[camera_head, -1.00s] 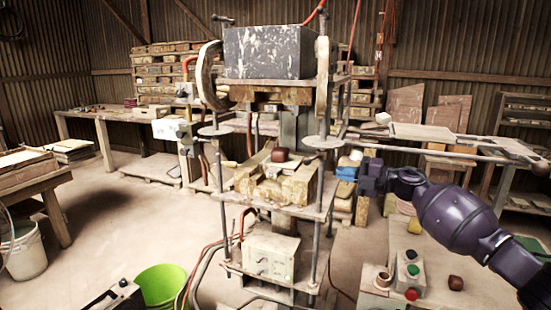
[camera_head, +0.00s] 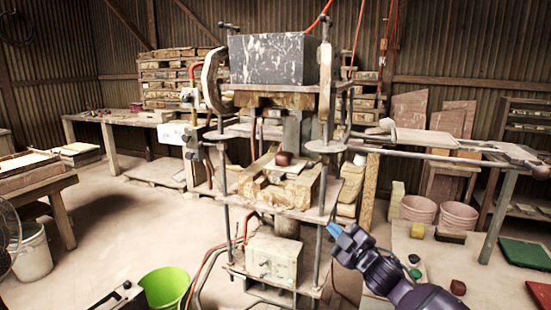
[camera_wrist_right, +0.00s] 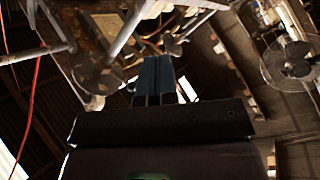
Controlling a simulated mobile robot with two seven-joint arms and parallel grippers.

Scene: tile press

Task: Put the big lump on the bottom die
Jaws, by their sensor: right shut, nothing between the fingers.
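A dark red-brown lump (camera_head: 283,158) rests on the pale bottom die (camera_head: 283,168) inside the press, at its back edge as seen in the head view. A second dark red-brown lump (camera_head: 458,286) sits on the bench at lower right; it looks somewhat smaller. My right gripper (camera_head: 333,230) has blue fingers and is lower than the die, right of the press's front post, apart from both lumps. In the right wrist view its blue fingers (camera_wrist_right: 155,80) are together with nothing between them.
The press has a dark upper block (camera_head: 272,58), posts and round discs (camera_head: 325,147) around the die. Pink buckets (camera_head: 457,215) and a green bucket (camera_head: 163,287) stand around.

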